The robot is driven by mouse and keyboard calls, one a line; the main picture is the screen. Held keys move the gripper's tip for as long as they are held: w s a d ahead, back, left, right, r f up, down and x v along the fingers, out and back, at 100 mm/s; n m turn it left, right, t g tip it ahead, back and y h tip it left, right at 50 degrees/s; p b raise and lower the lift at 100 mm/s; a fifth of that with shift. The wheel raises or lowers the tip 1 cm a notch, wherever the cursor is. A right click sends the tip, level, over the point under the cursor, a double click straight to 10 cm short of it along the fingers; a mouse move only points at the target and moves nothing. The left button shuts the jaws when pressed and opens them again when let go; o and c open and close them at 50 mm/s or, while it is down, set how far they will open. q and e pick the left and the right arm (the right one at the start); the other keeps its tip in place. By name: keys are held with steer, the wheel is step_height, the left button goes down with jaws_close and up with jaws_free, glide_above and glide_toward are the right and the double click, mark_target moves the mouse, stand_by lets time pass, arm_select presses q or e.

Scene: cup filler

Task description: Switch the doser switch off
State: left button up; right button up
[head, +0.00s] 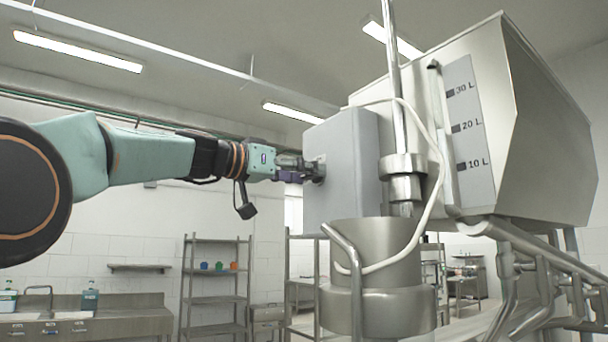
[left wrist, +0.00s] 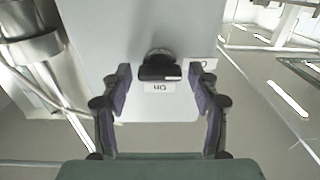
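The doser switch is a dark rotary knob (left wrist: 160,66) on the grey control box (left wrist: 105,28). In the left wrist view a white label that looks like an upside-down "ON" (left wrist: 157,87) sits beside the knob's bar. A second label (left wrist: 196,66) is partly hidden by a finger. My left gripper (left wrist: 161,84) is open, with its two purple-padded fingers spread on either side of the knob, apart from it. In the head view my left gripper (head: 306,171) reaches from the left to the side of the box (head: 342,165). The knob is small there and partly hidden by the fingers. My right gripper is out of view.
A steel doser cylinder (head: 385,262) and a vertical pipe stand right of the box. A white cable (head: 437,165) loops in front. A large hopper (head: 540,130) with litre marks fills the right. Shelves (head: 215,288) and a sink counter stand behind, with open air around my left arm.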

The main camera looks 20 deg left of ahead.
arm_select(q)
steer(key=shift+o, duration=0.3)
steer(key=shift+w+d, duration=0.1)
steer(key=v, duration=0.7)
steer(key=shift+s, duration=0.25)
steer(key=shift+w, duration=0.1)
steer(key=shift+s+a, duration=0.25)
